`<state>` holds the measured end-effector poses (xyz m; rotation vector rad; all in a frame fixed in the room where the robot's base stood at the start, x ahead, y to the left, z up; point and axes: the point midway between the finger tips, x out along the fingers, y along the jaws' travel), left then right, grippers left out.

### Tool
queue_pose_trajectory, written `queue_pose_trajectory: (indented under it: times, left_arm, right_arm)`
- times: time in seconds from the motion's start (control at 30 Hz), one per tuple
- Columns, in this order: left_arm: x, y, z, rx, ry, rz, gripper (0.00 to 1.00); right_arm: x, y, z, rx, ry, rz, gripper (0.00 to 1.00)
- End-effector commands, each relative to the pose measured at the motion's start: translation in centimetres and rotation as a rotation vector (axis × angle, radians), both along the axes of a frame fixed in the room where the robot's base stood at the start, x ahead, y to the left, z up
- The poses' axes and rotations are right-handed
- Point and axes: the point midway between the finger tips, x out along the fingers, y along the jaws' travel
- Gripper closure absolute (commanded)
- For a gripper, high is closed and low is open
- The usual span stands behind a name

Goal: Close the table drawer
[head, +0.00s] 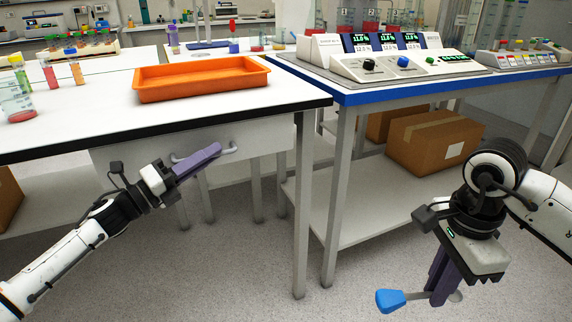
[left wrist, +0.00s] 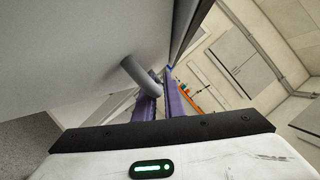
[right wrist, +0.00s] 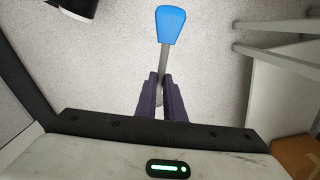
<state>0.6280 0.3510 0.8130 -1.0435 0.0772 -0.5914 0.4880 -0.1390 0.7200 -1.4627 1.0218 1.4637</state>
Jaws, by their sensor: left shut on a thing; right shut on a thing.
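The table drawer (head: 268,137) has a pale front panel under the left white table, with a bar handle (head: 232,149). I see no clear gap between the front and the tabletop edge. My left gripper (head: 213,151) is shut on the handle; the left wrist view shows its purple fingers (left wrist: 160,105) at the grey handle (left wrist: 141,76) against the panel (left wrist: 75,50). My right gripper (head: 440,285) hangs at the lower right, shut on a blue-ended tool (head: 390,299) with a thin metal shaft, which also shows in the right wrist view (right wrist: 171,25). The drawer's inside is hidden.
An orange tray (head: 200,92) sits on the left table above the drawer. Sample tubes and a beaker (head: 15,103) stand at left. A blue-edged table (head: 430,90) with instruments and a shelf with cardboard boxes (head: 436,142) stands right. The floor between the arms is clear.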

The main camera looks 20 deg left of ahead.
Motion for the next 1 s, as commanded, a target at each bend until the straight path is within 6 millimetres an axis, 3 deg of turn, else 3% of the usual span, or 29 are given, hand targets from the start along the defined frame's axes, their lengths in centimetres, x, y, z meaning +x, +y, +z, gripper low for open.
queue_pose_trajectory:
  times: [0.37,0.4,0.43,0.73,1.0]
  left_arm:
    - [0.3,0.8,0.2,-0.006,0.002,0.012,1.0]
    - [0.3,0.8,0.2,-0.006,0.002,0.014,0.87]
    - [0.3,0.8,0.2,-0.006,0.001,0.013,0.83]
    - [0.2,0.7,0.0,-0.003,0.004,0.011,0.83]
    - [-2.5,2.1,-0.8,-0.001,0.007,0.01,0.83]
  right_arm:
    - [0.0,-0.2,0.0,0.0,0.0,-0.004,1.0]
    - [0.0,-0.2,0.0,0.0,0.0,-0.004,1.0]
    - [0.0,-0.2,0.0,0.0,0.0,-0.004,1.0]
    - [0.0,-0.2,0.0,0.0,0.0,-0.003,1.0]
    - [0.0,-0.2,0.2,0.0,0.0,-0.003,1.0]
